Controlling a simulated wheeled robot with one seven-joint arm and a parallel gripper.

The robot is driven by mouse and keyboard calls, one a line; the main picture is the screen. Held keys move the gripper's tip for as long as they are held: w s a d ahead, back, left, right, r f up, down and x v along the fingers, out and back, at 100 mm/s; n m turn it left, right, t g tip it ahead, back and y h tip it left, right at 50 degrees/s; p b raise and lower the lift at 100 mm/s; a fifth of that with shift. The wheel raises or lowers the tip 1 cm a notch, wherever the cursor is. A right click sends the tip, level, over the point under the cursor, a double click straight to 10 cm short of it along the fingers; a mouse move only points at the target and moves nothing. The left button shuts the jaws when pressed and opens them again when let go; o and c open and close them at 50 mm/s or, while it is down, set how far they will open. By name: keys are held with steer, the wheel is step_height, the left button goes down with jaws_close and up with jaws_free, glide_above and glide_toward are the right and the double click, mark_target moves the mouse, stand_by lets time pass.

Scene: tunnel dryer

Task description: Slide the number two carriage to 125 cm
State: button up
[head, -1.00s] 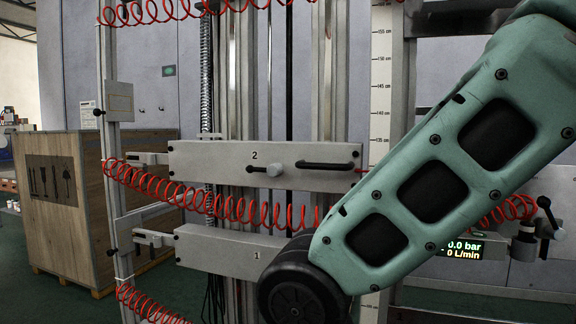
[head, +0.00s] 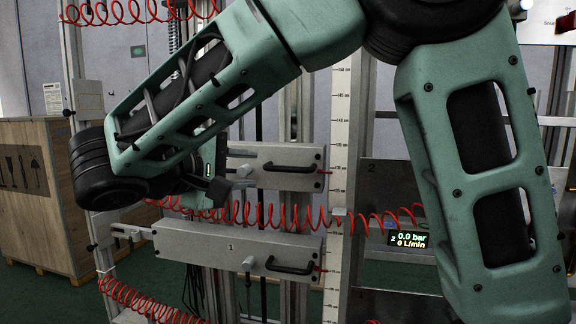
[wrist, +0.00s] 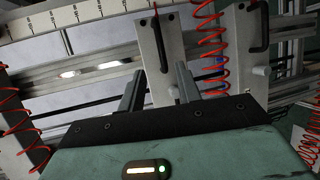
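The number two carriage (head: 275,156) is the upper grey plate on the vertical rails, with a black bar handle (head: 290,167) and a clamp knob (head: 243,170). Its red pointer is near 130 cm on the scale (head: 340,110), though small marks are hard to read. My arm hides its left part. My gripper (head: 217,187) is at its left side in the head view, partly hidden. In the wrist view my gripper (wrist: 160,72) has its fingers apart in front of this carriage (wrist: 150,40). Whether they touch the knob cannot be told.
The number one carriage (head: 225,243) is just below, also with a handle and knob. Red coiled hoses (head: 270,215) hang across the front between the carriages. A wooden crate (head: 30,200) stands at the left.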

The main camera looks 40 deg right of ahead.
mark_target(286, 170)
steer(key=p+x, duration=0.3)
steer(key=x, duration=1)
jaws_close()
